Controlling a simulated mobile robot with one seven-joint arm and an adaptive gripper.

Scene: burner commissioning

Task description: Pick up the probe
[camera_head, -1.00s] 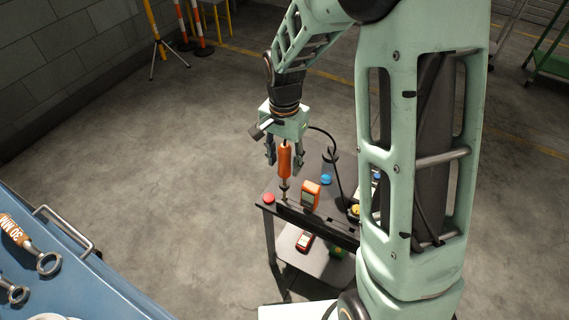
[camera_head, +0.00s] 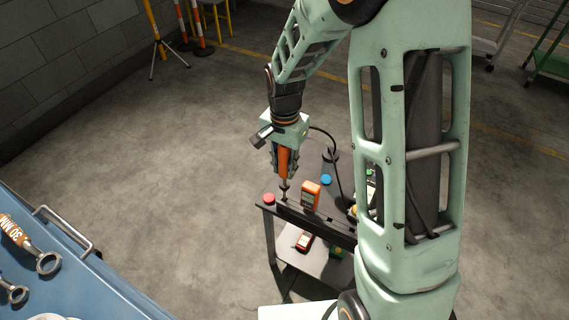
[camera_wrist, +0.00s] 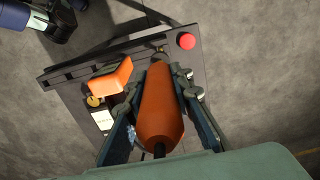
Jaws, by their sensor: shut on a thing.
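The probe (camera_head: 283,163) has an orange handle and a thin dark shaft below it. It stands upright, its lower end at the dark rail along the near edge of the small black table (camera_head: 264,208). My gripper (camera_head: 283,174) is over the table's left end, shut on the orange handle. In the wrist view the handle of the probe (camera_wrist: 162,108) lies between the two fingers of my gripper (camera_wrist: 167,88). The probe's tip is hidden behind the handle in that view.
An orange meter (camera_head: 310,195) stands right of the probe, close by. A red button (camera_head: 268,199) is at the table's left corner and a blue one (camera_head: 326,179) farther back. A blue bench (camera_head: 75,262) is at lower left.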

